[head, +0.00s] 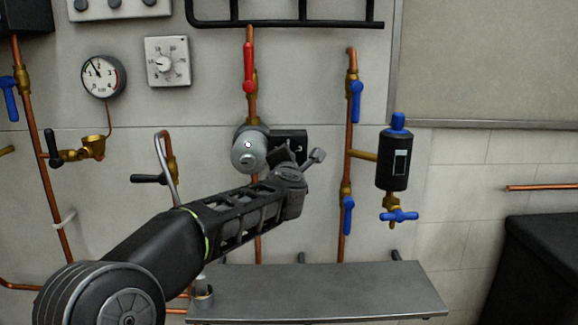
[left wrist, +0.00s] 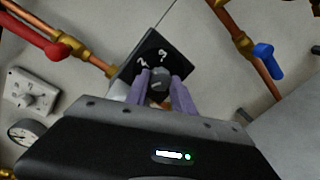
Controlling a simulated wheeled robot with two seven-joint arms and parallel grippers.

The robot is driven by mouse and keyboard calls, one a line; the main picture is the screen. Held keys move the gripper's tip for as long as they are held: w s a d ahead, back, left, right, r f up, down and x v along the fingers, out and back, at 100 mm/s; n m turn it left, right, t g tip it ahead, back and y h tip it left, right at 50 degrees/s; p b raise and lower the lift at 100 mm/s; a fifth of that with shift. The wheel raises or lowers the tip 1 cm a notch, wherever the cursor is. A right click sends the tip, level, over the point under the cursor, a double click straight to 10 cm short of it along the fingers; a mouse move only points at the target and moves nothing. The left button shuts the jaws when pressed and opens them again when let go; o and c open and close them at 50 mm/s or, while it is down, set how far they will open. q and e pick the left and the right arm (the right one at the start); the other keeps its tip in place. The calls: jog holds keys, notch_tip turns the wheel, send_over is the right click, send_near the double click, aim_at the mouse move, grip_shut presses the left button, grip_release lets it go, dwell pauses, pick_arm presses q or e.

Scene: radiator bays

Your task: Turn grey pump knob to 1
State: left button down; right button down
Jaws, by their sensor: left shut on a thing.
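The pump (head: 248,150) is a silver-grey round body on a vertical copper pipe in the head view. A black control box (head: 291,138) sits at its right side. In the left wrist view the box face (left wrist: 150,52) is tilted and shows two white numerals, one like a 2; no 1 is legible. A small round grey knob (left wrist: 159,86) stands on that face. My left gripper (left wrist: 161,77) has its two purple-grey fingers closed on either side of the knob. In the head view my left gripper (head: 283,158) partly covers the box and hides the knob. My right gripper is out of view.
A red-handled valve (head: 249,68) is above the pump. Blue-handled valves (head: 356,100) and a black cylinder with a blue cap (head: 392,168) are to the right. A gauge (head: 103,76) and white dial (head: 167,61) are upper left. A grey shelf (head: 330,292) juts out below.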

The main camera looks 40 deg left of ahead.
pick_arm(q)
jog(key=shift+f, duration=0.1)
dwell(0.3)
jog(key=c, duration=1.1)
grip_release()
jog(key=v, duration=0.7)
jog(key=shift+s+d, duration=0.25)
jog(key=shift+s, duration=0.05)
